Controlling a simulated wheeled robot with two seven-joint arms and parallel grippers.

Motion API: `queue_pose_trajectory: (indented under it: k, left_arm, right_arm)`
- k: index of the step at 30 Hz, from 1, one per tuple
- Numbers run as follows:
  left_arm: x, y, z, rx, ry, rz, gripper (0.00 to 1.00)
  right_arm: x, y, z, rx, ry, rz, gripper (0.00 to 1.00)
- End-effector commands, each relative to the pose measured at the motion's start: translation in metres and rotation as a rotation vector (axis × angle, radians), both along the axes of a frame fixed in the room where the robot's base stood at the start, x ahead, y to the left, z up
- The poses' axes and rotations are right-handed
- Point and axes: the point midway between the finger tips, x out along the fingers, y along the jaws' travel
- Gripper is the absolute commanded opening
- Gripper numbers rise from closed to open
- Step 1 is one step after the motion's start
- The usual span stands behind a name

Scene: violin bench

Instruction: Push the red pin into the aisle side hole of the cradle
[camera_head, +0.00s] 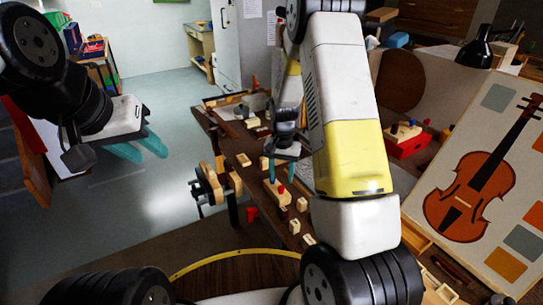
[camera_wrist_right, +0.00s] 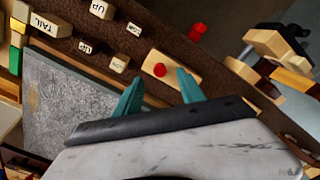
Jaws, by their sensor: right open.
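The cradle, a pale wooden block (camera_wrist_right: 179,62), lies on the dark bench and shows a round red pin (camera_wrist_right: 160,69) on its top. In the head view the cradle (camera_head: 269,191) is near the bench's aisle edge, partly behind the fingers, with the red pin (camera_head: 281,189) at its right part. My right gripper (camera_head: 280,176) is open, its teal fingers pointing down above the cradle; in the wrist view its fingertips (camera_wrist_right: 160,78) appear on either side of the pin. I cannot tell how deep the pin sits. My left gripper (camera_head: 148,150) is apart from the bench over the floor, fingers separated and empty.
Another red piece (camera_head: 251,214) shows by the bench's aisle edge, also in the wrist view (camera_wrist_right: 198,33). Small lettered blocks (camera_wrist_right: 103,9) and a grey slab (camera_wrist_right: 75,105) lie close by. A wooden clamp-like fixture (camera_head: 210,183) is at the edge. A red box (camera_head: 407,145) stands behind.

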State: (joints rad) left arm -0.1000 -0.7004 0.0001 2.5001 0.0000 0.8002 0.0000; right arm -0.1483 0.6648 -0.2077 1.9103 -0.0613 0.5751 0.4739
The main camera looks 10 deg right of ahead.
Motion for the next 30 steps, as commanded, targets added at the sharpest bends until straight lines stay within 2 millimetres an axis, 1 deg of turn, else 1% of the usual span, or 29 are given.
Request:
queue_pose_trajectory:
  k: [1,3,9,13,21,23,24,26,28,29,30]
  left_arm:
    - [0.0,0.0,0.0,0.0,0.0,0.0,0.36]
    - [0.0,0.0,0.0,0.0,0.0,0.0,0.36]
    - [0.0,0.0,0.0,0.0,0.0,0.0,0.36]
    - [0.0,0.0,0.0,0.0,0.0,0.0,0.36]
    - [0.0,0.0,0.0,0.0,0.0,0.0,0.36]
    - [0.0,0.0,0.0,0.0,0.0,0.0,0.36]
    - [0.0,0.0,0.0,0.0,0.0,0.0,0.36]
    - [0.0,0.0,0.0,0.0,0.0,0.0,0.36]
    - [0.0,0.0,0.0,0.0,0.0,0.0,0.36]
    - [0.0,0.0,0.0,0.0,0.0,0.0,0.36]
    - [0.0,0.0,0.0,0.0,0.0,0.0,0.36]
  right_arm:
    - [-0.001,0.0,-0.009,0.0,0.003,0.0,0.47]
    - [-0.001,0.0,-0.021,0.0,0.004,0.001,0.47]
    - [0.0,0.0,-0.045,0.001,0.002,0.001,0.47]
    - [0.0,0.0,-0.051,0.001,0.0,0.001,0.47]
    - [0.0,0.0,-0.052,0.001,-0.002,0.001,0.47]
    - [0.0,0.0,-0.052,0.0,-0.001,0.001,0.37]
    - [0.0,0.0,-0.052,0.0,-0.001,0.001,0.29]
    - [0.0,0.0,-0.052,0.0,-0.001,0.001,0.17]
    - [0.0,0.0,-0.052,0.0,-0.001,0.001,0.03]
    - [0.0,0.0,-0.052,0.0,-0.001,0.001,0.0]
    - [0.0,0.0,-0.052,0.0,-0.001,0.001,0.0]
